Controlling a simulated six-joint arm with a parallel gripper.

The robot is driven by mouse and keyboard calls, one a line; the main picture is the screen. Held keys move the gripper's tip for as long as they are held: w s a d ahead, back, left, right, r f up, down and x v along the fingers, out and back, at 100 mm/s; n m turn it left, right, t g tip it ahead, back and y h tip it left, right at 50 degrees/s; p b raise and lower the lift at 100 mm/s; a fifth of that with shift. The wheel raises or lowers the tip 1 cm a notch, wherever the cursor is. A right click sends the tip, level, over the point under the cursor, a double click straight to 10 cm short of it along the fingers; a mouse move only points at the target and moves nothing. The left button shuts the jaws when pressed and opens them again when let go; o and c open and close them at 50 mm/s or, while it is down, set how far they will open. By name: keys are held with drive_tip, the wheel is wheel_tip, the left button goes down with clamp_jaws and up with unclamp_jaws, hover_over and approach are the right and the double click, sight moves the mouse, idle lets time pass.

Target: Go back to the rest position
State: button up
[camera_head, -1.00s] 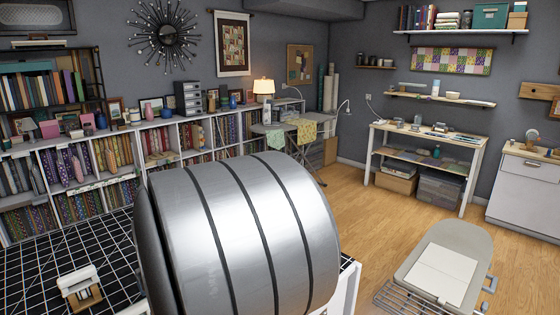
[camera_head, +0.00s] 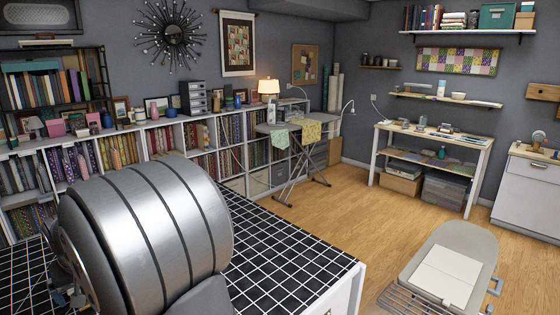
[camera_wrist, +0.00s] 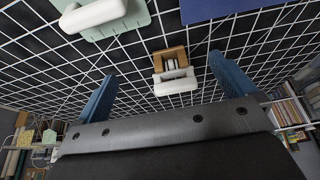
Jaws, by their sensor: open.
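My gripper (camera_wrist: 163,66) shows in the wrist view with its two blue fingers spread wide apart and nothing between them. It is over the black table (camera_wrist: 60,60) with a white grid. Beyond the fingertips is a wooden holder with a white bar (camera_wrist: 176,82), apart from both fingers. In the head view, my large silver arm link fills the lower left and hides part of the table (camera_head: 290,255). The fingers cannot be made out there.
In the wrist view, a pale green piece with a white handle (camera_wrist: 95,15) and a blue piece (camera_wrist: 240,22) lie on the grid. In the head view, shelves (camera_head: 215,145) line the back wall, and an ironing board (camera_head: 290,128) stands beyond the table. The table's right part is clear.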

drive_tip(key=s+a+f, duration=0.3)
drive_tip(key=s+a, duration=0.1)
drive_tip(key=a, duration=0.3)
drive_tip(key=shift+s+a+f, duration=0.15)
drive_tip(key=shift+s+a, duration=0.05)
drive_tip(key=shift+s, duration=0.1)
drive_tip(key=w+d+r, duration=0.1)
drive_tip(key=w+d, duration=0.3)
drive_tip(key=d, duration=0.5)
drive_tip(key=w+d+r, duration=0.2)
drive_tip(key=w+d, duration=0.3)
drive_tip(key=d, duration=0.4)
drive_tip(key=shift+d, duration=0.3)
drive_tip(key=shift+r, duration=0.1)
